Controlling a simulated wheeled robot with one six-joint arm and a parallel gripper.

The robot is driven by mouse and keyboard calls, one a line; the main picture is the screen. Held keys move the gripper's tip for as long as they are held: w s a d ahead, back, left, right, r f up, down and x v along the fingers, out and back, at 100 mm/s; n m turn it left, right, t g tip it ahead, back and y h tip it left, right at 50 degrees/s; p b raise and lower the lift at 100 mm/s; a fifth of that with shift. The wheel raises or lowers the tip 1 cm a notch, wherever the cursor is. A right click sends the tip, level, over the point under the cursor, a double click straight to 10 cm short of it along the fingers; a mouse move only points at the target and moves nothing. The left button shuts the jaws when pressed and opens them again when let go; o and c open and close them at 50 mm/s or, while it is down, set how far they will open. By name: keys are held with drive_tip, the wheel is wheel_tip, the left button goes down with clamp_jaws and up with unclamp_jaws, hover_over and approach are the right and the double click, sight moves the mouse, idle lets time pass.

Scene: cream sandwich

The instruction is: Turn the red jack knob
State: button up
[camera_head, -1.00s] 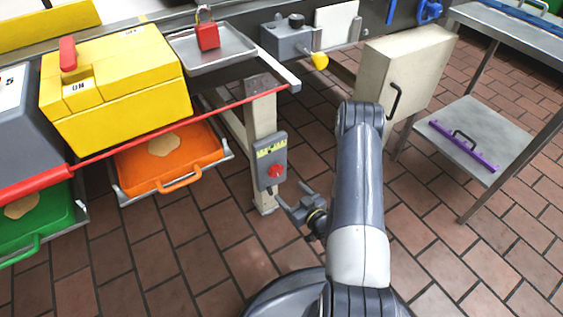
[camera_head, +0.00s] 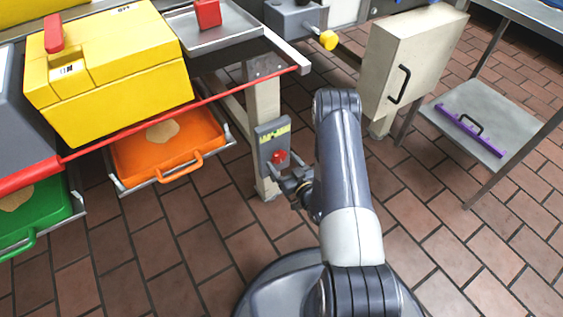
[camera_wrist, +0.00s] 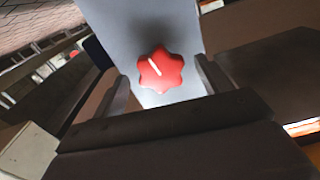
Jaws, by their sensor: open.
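The red jack knob (camera_head: 279,156) sits on the grey control box (camera_head: 272,136) fixed to the beige table leg. In the wrist view the knob (camera_wrist: 160,70) is a red, lobed dial with a white line tilted toward upper left. My gripper (camera_head: 286,172) is at the lower part of the box, close to the knob. In the wrist view my gripper's fingers (camera_wrist: 161,85) stand apart on either side of the knob, with a visible space between each finger and the knob. Whether the fingertips reach the knob's depth I cannot tell.
An orange tray (camera_head: 168,150) and a green tray (camera_head: 36,222) hang under the table at left, below a yellow machine (camera_head: 115,75). A beige cabinet (camera_head: 410,65) stands to the right of my arm. The tiled floor between is clear.

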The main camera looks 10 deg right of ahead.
drive_tip(key=shift+w+a, duration=0.2)
drive_tip(key=shift+w, duration=0.5)
drive_tip(key=shift+c, duration=0.4)
drive_tip(key=c, duration=0.9)
